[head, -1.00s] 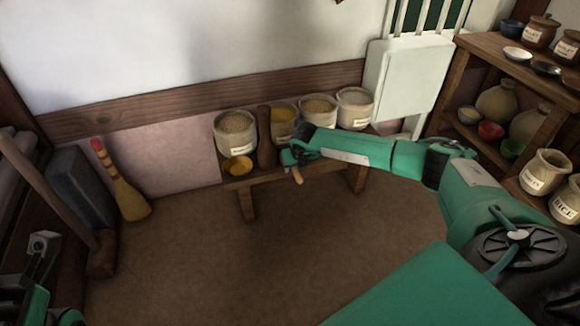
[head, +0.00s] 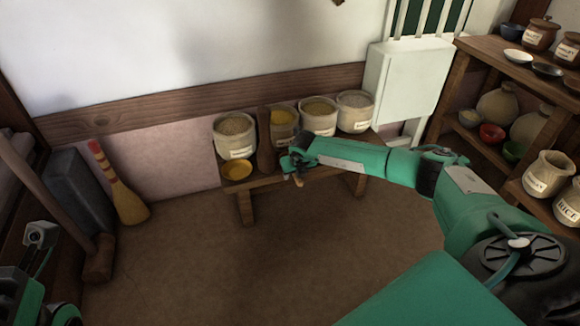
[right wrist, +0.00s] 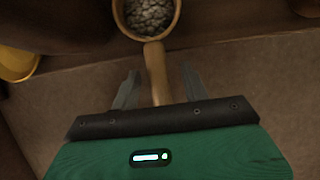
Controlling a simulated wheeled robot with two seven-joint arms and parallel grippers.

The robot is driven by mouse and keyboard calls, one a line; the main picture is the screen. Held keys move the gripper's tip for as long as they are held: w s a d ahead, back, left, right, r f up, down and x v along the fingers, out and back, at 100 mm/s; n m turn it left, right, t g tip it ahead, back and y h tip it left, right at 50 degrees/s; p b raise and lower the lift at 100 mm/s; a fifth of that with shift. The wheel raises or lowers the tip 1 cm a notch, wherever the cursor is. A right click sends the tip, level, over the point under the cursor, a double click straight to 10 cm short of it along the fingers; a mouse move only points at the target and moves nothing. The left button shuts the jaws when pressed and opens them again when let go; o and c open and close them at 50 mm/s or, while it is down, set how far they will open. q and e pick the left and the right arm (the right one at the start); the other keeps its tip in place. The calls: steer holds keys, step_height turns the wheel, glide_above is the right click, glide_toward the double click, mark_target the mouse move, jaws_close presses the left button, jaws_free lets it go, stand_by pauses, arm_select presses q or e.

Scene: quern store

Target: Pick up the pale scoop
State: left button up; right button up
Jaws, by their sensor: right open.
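The pale scoop (right wrist: 157,75) shows in the right wrist view. Its light wooden handle runs between my fingers, and its round bowl at the top edge holds grey lumpy pieces. My right gripper (right wrist: 159,73) is open, with one finger on each side of the handle and a gap on both sides. In the head view, my right gripper (head: 289,163) is at the front edge of the low bench; the handle end (head: 299,181) sticks out below it, and the rest of the scoop is hidden.
The wooden bench (head: 265,181) carries several labelled grain pots, such as the leftmost pot (head: 235,150). A yellow bowl (head: 238,171) and a dark upright wooden piece (head: 265,142) stand left of the gripper. A shelf (head: 500,62) is at right. The floor in front is clear.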

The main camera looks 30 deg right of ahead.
stand_by(0.3)
jaws_close()
